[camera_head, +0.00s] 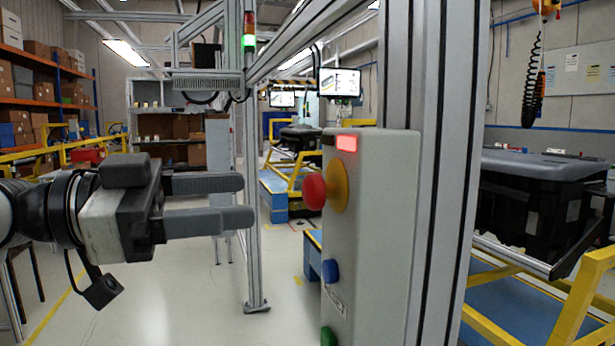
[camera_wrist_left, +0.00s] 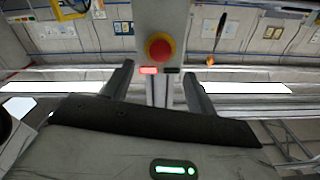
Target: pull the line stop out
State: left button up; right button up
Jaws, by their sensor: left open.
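The line stop is a red mushroom button (camera_head: 314,191) on a yellow collar (camera_head: 337,187), on the left-facing side of a grey control box (camera_head: 378,230). In the left wrist view the red button (camera_wrist_left: 159,48) shows ahead, between and beyond the two fingers. My left gripper (camera_head: 248,202) is open and empty, its fingers pointing right at the button with a gap between them and it. It also shows in the left wrist view (camera_wrist_left: 160,80). My right gripper is in neither view.
A red lit panel (camera_head: 346,143) sits above the button; a blue button (camera_head: 330,271) and a green button (camera_head: 328,336) sit below it. The box is fixed to an aluminium post (camera_head: 445,200). A thinner post (camera_head: 251,200) stands behind my left fingers. A black dashboard module (camera_head: 540,200) is at right.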

aim_at(306, 192)
pick_arm(q)
jog(key=p+x, duration=0.2)
jog(key=x, duration=0.7)
